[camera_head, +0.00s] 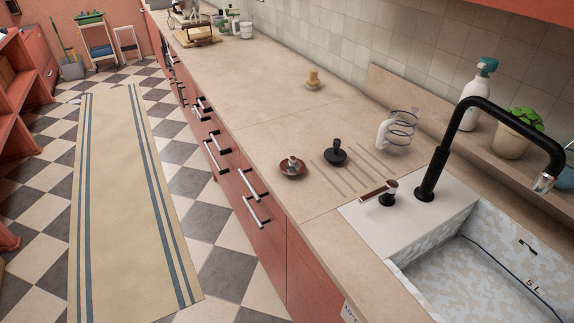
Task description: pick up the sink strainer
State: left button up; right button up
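Three small items stand on the beige countertop (250,103), left of the sink. A black disc with an upright knob (337,153) sits by the drain grooves and looks like a sink strainer or stopper. A reddish-brown round dish with a small metallic knob (292,168) sits to its left, near the counter's front edge. I cannot tell for sure which of these two is the strainer. A tan knobbed piece (313,79) stands farther back. Neither gripper is in view.
A white sink (495,262) with a black faucet (434,165) is at the right. A spray bottle (474,98) and a potted plant (514,135) are on the ledge. Floor with a striped runner (125,200) lies left.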

aim_at(292, 166)
jog(key=i+j, duration=0.15)
jog(key=j, duration=0.15)
jog(key=i+j+z, duration=0.1)
jog(key=j, duration=0.25)
jog(key=i+j, duration=0.25)
jog(key=i+j+z, duration=0.1)
jog(key=j, duration=0.3)
